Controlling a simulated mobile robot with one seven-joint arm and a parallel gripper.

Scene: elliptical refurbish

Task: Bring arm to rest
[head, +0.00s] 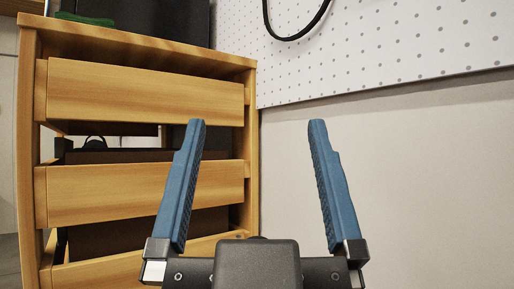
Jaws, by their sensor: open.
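The left finger overlaps the right part of a wooden drawer unit (148,92) in the picture. The right finger shows in front of the plain pale wall (430,190). I cannot tell how far the fingertips are from the unit. The rest of my arm is out of view.
The wooden unit has several slatted fronts with dark gaps between them, and dark items show inside. A green object (84,19) and a dark panel (160,17) stand on top. A white pegboard (400,45) with a black cable (297,36) hangs at upper right.

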